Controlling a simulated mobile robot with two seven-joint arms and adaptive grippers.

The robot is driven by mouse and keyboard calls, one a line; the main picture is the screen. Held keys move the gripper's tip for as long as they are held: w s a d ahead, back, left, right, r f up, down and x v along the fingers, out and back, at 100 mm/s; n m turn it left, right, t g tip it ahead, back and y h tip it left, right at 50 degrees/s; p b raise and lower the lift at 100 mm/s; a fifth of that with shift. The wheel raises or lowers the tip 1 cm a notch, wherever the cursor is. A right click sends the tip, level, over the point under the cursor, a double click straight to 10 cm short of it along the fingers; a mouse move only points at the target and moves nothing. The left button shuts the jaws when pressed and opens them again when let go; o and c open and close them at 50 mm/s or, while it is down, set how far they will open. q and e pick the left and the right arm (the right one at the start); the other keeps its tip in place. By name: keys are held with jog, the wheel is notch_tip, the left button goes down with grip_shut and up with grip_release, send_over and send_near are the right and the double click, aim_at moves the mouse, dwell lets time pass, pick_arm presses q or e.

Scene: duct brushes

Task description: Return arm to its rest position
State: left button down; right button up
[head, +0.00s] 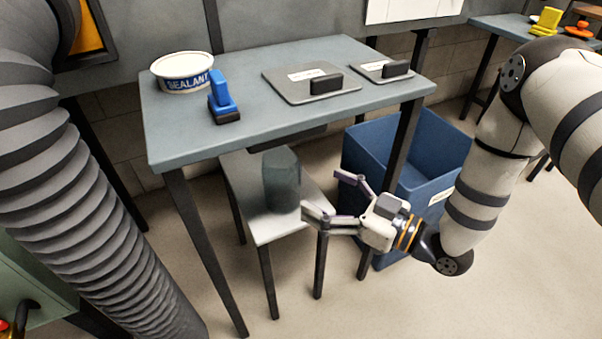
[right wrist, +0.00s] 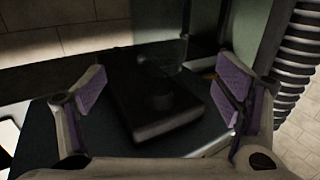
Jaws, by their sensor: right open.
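My right gripper (head: 322,192) is open. It points left in the head view, in front of the grey table and just right of a translucent grey-green cylinder (head: 283,182). The cylinder stands upright on a low light stool (head: 270,228), and a gap shows between it and the upper fingertip. The lower finger reaches close to its base; I cannot tell whether they touch. In the right wrist view, my purple-padded fingers (right wrist: 165,88) are spread apart. A dark, blurred box-like thing (right wrist: 158,110) shows beyond them. My left gripper is not in view.
The grey table (head: 240,135) holds a sealant tub (head: 182,74), a blue upright-handled tool (head: 222,98) and two flat plates with dark handles (head: 308,84) (head: 384,71). A blue bin (head: 425,160) stands behind my right gripper. A ribbed grey duct (head: 70,190) fills the left side.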

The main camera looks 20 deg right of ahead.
jog(key=shift+s+d, duration=0.35)
jog(key=shift+s, duration=0.25)
